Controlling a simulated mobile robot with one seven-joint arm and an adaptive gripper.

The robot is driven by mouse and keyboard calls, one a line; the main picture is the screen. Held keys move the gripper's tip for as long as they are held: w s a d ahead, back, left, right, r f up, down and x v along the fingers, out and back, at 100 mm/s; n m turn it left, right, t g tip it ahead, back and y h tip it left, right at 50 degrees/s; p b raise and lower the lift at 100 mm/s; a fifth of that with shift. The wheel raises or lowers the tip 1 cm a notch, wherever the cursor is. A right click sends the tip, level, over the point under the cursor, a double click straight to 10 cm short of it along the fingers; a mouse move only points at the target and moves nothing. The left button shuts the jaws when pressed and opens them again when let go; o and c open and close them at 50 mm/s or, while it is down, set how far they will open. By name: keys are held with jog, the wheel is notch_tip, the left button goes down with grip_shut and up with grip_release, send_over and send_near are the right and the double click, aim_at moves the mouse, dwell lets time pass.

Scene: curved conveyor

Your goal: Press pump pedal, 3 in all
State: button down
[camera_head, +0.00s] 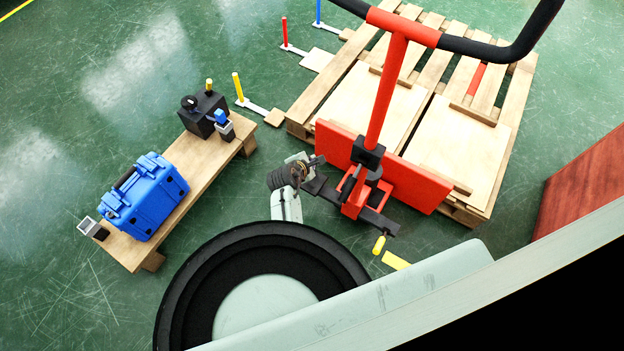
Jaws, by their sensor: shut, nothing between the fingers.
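The red pallet jack (378,88) stands at the near side of the pallet, with an upright red post and a dark handle bar at the top. At its foot a dark bar (379,218) runs out to the lower right, and a small yellow cylinder (379,245) shows near that end. I cannot tell for sure which part is the pump pedal. My gripper (313,169) is shut and empty, just left of the jack's foot. Its fingers are small and partly merge with the dark parts there, so I cannot tell whether they touch the jack.
A wooden pallet (320,88) with pale boards lies behind the jack. A low wooden bench (190,182) at left carries a blue case (143,197) and a black box (203,113). Small posts stand behind. A red-brown block (580,185) is at right. Green floor is free at left.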

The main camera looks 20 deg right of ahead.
jog(key=shift+s+d+f, duration=0.3)
jog(key=shift+s+f, duration=0.15)
jog(key=shift+s, duration=0.05)
jog(key=b, duration=0.7)
send_over(314, 182)
notch_tip(314, 182, down, 7)
jog(key=shift+w+r, duration=0.1)
jog(key=shift+r, duration=0.1)
jog(key=shift+f+b, duration=0.5)
jog(key=shift+f, duration=0.55)
jog(key=shift+f, duration=0.1)
jog(key=shift+f, duration=0.35)
